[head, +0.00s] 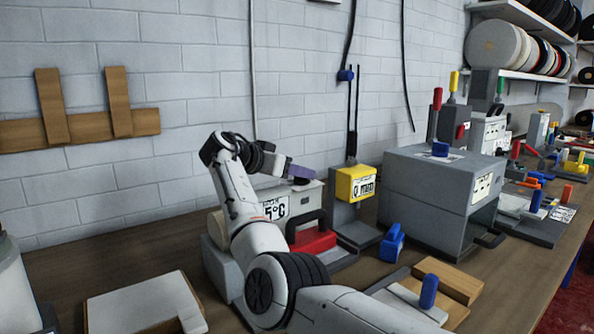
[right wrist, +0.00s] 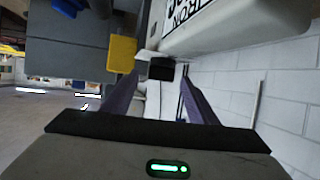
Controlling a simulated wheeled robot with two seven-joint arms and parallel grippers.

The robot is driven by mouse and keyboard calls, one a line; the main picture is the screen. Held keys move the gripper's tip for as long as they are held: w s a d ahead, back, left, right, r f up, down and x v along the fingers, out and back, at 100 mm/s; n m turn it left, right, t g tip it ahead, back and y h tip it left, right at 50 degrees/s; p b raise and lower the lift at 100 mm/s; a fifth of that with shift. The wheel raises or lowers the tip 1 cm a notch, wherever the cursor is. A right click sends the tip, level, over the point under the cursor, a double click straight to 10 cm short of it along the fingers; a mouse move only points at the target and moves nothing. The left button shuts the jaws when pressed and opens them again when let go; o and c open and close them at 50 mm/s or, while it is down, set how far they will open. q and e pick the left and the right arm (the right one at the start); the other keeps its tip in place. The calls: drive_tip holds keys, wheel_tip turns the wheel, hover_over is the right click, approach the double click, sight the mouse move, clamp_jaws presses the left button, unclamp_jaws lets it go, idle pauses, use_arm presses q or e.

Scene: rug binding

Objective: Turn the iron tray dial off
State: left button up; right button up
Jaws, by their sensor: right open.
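The iron tray box (head: 310,197) is a pale grey unit with a temperature label, standing at the wall behind my arm in the head view. In the right wrist view the box (right wrist: 235,30) fills the upper right, its label reading "IRON". A small black block, seemingly its dial (right wrist: 161,68), shows there just beyond my fingertips, roughly between them; contact cannot be told. My right gripper (right wrist: 158,75) is open, with two purple fingers. In the head view the right gripper (head: 300,172) is above the box, pointing right, and hides part of its top. My left gripper is out of view.
A red block (head: 313,242) lies in front of the box. A yellow display unit (head: 356,183) and a large grey machine (head: 440,195) stand to the right. The wall (head: 200,90) is close behind. A pale board (head: 145,303) lies at the front left.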

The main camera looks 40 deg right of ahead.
drive_tip(key=shift+x, duration=0.9)
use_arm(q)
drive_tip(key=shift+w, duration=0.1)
use_arm(e)
drive_tip(key=shift+w, duration=0.1)
drive_tip(key=c, duration=1.1)
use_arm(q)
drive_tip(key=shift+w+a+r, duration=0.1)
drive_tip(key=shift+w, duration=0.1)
use_arm(e)
drive_tip(key=shift+o, duration=0.2)
